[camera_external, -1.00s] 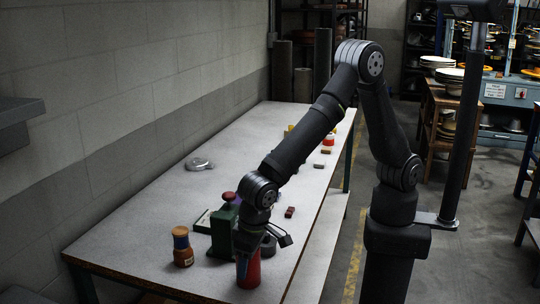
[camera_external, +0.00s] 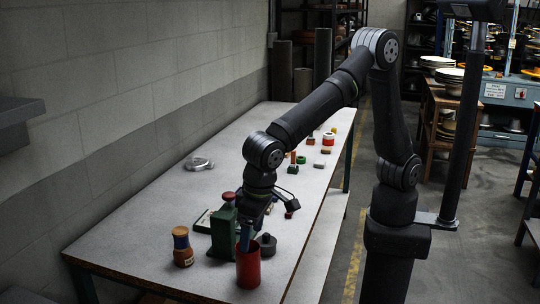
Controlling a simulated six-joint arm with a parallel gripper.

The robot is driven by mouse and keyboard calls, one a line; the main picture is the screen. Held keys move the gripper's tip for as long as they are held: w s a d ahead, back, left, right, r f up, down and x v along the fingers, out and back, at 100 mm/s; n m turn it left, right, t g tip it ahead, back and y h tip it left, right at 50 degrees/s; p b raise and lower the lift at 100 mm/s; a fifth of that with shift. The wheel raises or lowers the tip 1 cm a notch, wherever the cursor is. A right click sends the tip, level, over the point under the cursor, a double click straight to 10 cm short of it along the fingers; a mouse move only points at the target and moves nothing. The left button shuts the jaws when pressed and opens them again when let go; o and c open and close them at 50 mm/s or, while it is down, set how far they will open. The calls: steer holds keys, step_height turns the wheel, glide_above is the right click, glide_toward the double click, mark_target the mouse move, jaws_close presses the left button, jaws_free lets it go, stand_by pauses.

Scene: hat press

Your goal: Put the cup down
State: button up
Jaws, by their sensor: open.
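The red cup (camera_external: 248,269) stands upright on the near end of the table, with its dark open top showing. My gripper (camera_external: 246,243) is open above the cup's rim, pointing down. A narrow blue part, which looks like one of its fingers, reaches down to the rim at the back left. I cannot tell whether it touches the cup or overlaps the opening. The other finger is hard to make out.
A brown jar (camera_external: 182,247) with an orange-brown lid stands left of the cup. A green device (camera_external: 223,233) with a red knob and a dark round weight (camera_external: 267,244) stand close behind it. A silver lid (camera_external: 198,163) and several small blocks lie farther back.

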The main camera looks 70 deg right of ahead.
mark_target(247, 259)
steer(key=shift+s+r, duration=0.2)
steer(key=shift+r, duration=1.15)
steer(key=shift+f, duration=0.15)
steer(key=f, duration=0.3)
steer(key=w+f, duration=0.1)
steer(key=f, duration=0.7)
steer(key=shift+w+f, duration=0.25)
steer(key=shift+w, duration=0.1)
steer(key=shift+w+r, duration=0.1)
steer(key=shift+r, duration=0.05)
step_height(247, 259, up, 3)
steer(key=shift+r, duration=0.1)
